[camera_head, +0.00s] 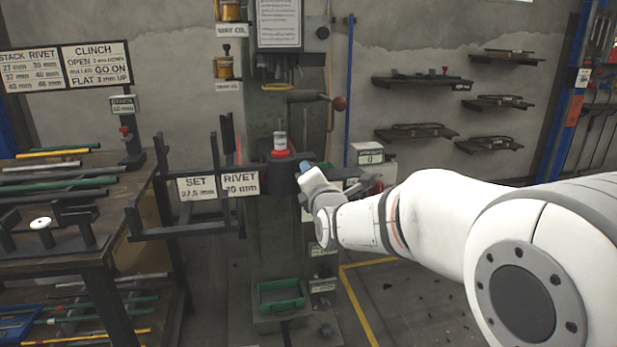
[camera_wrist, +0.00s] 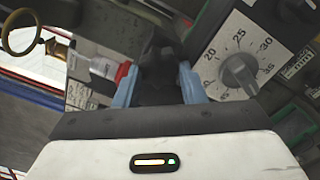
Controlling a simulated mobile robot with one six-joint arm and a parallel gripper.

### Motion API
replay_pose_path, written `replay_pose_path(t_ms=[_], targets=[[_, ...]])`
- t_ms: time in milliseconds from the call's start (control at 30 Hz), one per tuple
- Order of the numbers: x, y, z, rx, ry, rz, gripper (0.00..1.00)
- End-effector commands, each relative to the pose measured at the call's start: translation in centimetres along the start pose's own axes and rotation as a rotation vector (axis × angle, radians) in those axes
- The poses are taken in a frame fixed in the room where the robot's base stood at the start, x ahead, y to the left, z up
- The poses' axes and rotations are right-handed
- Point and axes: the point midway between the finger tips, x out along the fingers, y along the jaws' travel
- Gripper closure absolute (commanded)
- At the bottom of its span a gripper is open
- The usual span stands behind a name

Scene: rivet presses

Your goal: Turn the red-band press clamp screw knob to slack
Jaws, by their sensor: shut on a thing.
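The red-band press (camera_head: 265,215) stands at the centre of the head view, with a red ring (camera_head: 282,154) under a white-labelled cylinder (camera_head: 280,141). The red ring also shows just left of the fingers in the wrist view (camera_wrist: 122,73). My gripper (camera_head: 305,167) reaches the right side of the press head from the right. In the wrist view my gripper (camera_wrist: 158,85) has its two light-blue fingers on either side of a dark knob (camera_wrist: 160,72) and is shut on it. The knob is hidden behind my gripper in the head view.
A numbered dial with a grey pointer knob (camera_wrist: 240,72) sits right of the fingers. SET and RIVET plates (camera_head: 218,186) hang left. A loaded workbench (camera_head: 65,190) stands at left; floor at right is mostly clear.

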Motion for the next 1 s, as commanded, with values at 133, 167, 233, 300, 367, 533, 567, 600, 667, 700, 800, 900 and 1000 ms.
replay_pose_path(t_ms=[133, 167, 233, 300, 367, 533, 567, 600, 667, 700, 800, 900, 1000], targets=[[-0.05, -0.14, -0.36, -0.139, 0.008, -0.002, 0.86], [-0.05, -0.16, -0.37, -0.166, 0.009, -0.002, 0.86], [-0.05, -0.21, -0.37, -0.226, 0.009, -0.003, 0.86], [-0.05, -0.25, -0.38, -0.283, 0.01, -0.003, 0.86], [-0.05, -0.28, -0.39, -0.327, 0.01, -0.003, 0.86], [-0.06, -0.38, -0.4, -0.433, 0.011, -0.003, 0.86], [-0.06, -0.39, -0.4, -0.447, 0.011, -0.003, 0.86], [-0.06, -0.41, -0.4, -0.466, 0.011, -0.003, 0.86], [-0.06, -0.43, -0.41, -0.489, 0.011, -0.004, 0.86], [-0.07, -0.45, -0.41, -0.502, 0.011, -0.004, 0.86], [-0.07, -0.48, -0.42, -0.528, 0.012, -0.004, 0.86], [-0.07, -0.52, -0.42, -0.543, 0.012, -0.004, 0.86], [-0.07, -0.54, -0.43, -0.551, 0.012, -0.005, 0.86]])
